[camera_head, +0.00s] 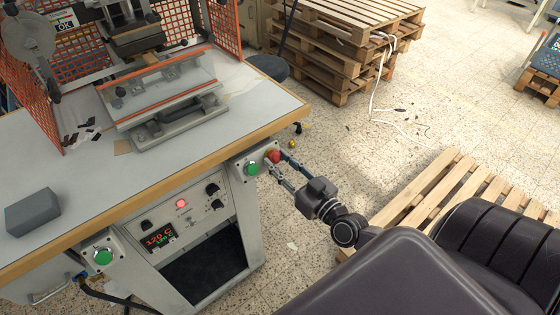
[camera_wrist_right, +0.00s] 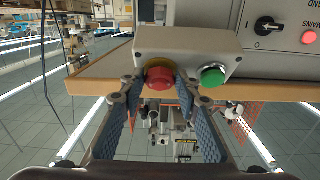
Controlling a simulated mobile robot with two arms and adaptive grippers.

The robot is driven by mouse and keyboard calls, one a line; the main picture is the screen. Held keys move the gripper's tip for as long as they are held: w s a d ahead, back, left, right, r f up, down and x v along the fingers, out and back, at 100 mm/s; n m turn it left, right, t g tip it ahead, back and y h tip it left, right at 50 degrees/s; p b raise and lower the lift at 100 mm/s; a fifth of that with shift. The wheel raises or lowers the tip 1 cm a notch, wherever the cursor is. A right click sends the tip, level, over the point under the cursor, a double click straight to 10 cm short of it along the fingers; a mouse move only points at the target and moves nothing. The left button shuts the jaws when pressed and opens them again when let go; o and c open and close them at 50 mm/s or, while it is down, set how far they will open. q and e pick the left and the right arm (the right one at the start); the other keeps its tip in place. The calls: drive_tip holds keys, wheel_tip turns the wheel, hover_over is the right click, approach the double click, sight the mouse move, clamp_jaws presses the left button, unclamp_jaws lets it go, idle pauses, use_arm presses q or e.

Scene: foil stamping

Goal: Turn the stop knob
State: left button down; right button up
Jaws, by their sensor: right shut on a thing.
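The stop knob is a red mushroom button on a yellow base. In the head view the red knob (camera_head: 273,156) sits on a grey box at the front right of the machine table, beside a green button (camera_head: 252,168). In the right wrist view the red knob (camera_wrist_right: 160,75) is at upper centre and the green button (camera_wrist_right: 213,76) is to its right. My right gripper (camera_head: 278,165) reaches the box from the right. Its fingers (camera_wrist_right: 160,88) are on both sides of the knob, shut on it. My left gripper is in neither view.
A grey block (camera_head: 33,212) lies at the table's left. Another green button (camera_head: 103,257) is at the front left. Pallets (camera_head: 340,45) stand behind; another pallet (camera_head: 430,195) lies on the floor near my right arm.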

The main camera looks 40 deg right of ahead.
drive_tip(key=m+h+p, duration=0.2)
drive_tip(key=m+p, duration=0.1)
drive_tip(key=m+h+p, duration=0.1)
drive_tip(key=m+p, duration=0.1)
drive_tip(key=shift+a+r, duration=0.25)
drive_tip(key=shift+r, duration=0.05)
drive_tip(key=shift+a+f+m+g+h+p, duration=0.15)
drive_tip(key=shift+m+g+h+p, duration=0.5)
drive_tip(key=shift+m+p, duration=0.9)
drive_tip(key=o, duration=1.1)
drive_tip(key=shift+o, duration=0.2)
drive_tip(key=shift+s, duration=0.1)
drive_tip(key=f+v, duration=0.1)
drive_tip(key=v, duration=1)
drive_tip(key=shift+s+r, duration=0.35)
drive_tip(key=shift+a, duration=0.1)
drive_tip(key=shift+c, duration=0.2)
